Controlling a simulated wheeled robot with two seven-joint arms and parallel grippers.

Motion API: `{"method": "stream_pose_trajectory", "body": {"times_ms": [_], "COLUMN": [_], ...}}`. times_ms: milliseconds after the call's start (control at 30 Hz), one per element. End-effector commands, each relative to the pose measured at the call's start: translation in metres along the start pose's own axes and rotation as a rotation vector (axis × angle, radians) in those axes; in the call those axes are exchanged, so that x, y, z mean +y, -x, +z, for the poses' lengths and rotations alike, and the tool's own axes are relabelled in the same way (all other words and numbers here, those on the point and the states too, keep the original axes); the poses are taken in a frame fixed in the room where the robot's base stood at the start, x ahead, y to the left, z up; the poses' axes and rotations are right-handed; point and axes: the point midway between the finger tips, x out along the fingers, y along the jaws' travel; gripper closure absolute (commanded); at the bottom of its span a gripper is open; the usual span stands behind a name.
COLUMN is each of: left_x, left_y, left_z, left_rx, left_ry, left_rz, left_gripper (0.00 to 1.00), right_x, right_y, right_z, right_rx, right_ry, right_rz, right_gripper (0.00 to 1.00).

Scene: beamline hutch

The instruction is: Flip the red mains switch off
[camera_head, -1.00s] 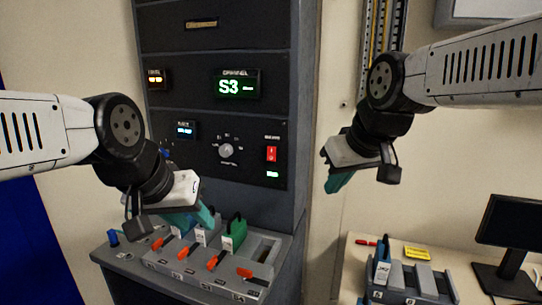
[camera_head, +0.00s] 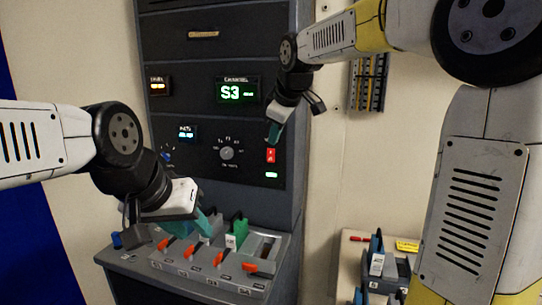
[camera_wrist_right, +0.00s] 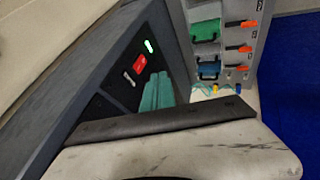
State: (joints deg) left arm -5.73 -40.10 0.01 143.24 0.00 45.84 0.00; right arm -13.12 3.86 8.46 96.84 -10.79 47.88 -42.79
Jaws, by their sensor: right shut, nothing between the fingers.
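The red mains switch (camera_head: 271,156) is a small red rocker on the black panel of the rack, right of the round knob. A green indicator glows just below it. It also shows in the right wrist view (camera_wrist_right: 139,63), just left of the fingertips. My right gripper (camera_head: 272,138) is shut and empty, its teal fingers just above the switch in the head view. In the right wrist view its fingers (camera_wrist_right: 158,92) are together near the panel; I cannot tell whether they touch it. My left gripper (camera_head: 205,225) hangs over the sloped console, its jaw opening unclear.
The sloped console (camera_head: 210,280) below the panel holds green and blue modules and several orange levers. The S3 display (camera_head: 237,91) and selector knob (camera_head: 227,153) sit left of the switch. A side table (camera_head: 350,262) with another holder stands at right.

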Motion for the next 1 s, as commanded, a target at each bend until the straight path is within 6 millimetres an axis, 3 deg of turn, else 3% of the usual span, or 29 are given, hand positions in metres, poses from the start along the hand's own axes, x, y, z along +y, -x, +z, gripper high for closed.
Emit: {"method": "stream_pose_trajectory", "body": {"times_ms": [267, 667, 800, 1000], "left_x": [0.000, 0.000, 0.000, 0.000], "left_y": [0.000, 0.000, 0.000, 0.000], "left_z": [0.000, 0.000, 0.000, 0.000], "left_rx": [0.000, 0.000, 0.000, 0.000], "left_ry": [0.000, 0.000, 0.000, 0.000], "left_rz": [0.000, 0.000, 0.000, 0.000], "left_gripper": [0.64, 0.64, 0.64, 0.64], "right_x": [0.000, -0.001, 0.019, 0.032], "right_y": [-0.018, -0.101, -0.113, -0.121], "right_z": [0.001, 0.001, 0.002, 0.003], "right_rx": [-0.002, -0.003, -0.001, 0.000], "right_ry": [-0.002, -0.002, -0.005, -0.004], "right_rz": [-0.003, -0.004, 0.001, 0.000], "right_gripper": [1.00, 1.00, 1.00, 1.00]}}
